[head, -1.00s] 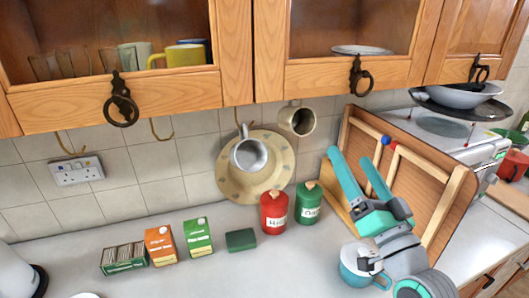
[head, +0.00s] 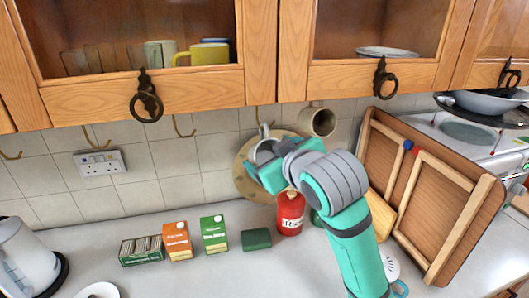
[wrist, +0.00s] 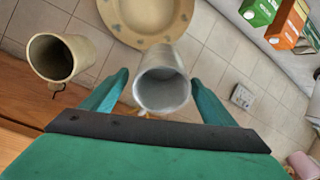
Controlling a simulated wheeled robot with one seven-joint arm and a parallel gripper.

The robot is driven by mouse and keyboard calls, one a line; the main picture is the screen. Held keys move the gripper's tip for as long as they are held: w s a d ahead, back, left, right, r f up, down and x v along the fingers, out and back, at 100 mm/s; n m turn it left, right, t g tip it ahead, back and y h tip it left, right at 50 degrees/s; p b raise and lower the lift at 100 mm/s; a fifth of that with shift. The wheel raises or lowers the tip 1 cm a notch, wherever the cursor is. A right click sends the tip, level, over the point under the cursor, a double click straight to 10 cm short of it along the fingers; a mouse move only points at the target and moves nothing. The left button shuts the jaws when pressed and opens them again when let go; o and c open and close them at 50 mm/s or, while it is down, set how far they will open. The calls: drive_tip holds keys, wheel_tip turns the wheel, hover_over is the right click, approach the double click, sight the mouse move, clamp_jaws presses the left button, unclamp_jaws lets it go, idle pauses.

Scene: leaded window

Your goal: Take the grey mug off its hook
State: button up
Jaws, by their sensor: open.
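The grey mug (head: 266,148) hangs under the wall cupboard, in front of a round beige plate (head: 243,182). My gripper covers part of it in the head view. In the wrist view the grey mug (wrist: 162,88) shows with its mouth toward the camera, between the two teal fingers. My gripper (wrist: 160,80) is open, with one finger on each side of the mug and visible gaps to it. I cannot tell how deep the fingers reach along it. In the head view my gripper (head: 258,170) is at the mug. The mug's handle and hook contact are hidden.
A beige mug (head: 318,121) hangs close by on the right; it also shows in the wrist view (wrist: 60,58). Below stand a red canister (head: 290,215), a green sponge (head: 256,240) and cartons (head: 214,234). A wooden framed panel (head: 440,190) leans at the right.

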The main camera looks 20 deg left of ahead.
sight(260, 150)
drive_tip(key=shift+x, duration=3.75)
drive_tip(key=shift+s, duration=0.1)
drive_tip(key=c, duration=1.2)
drive_tip(key=shift+c, duration=0.5)
drive_tip(key=shift+r, duration=0.1)
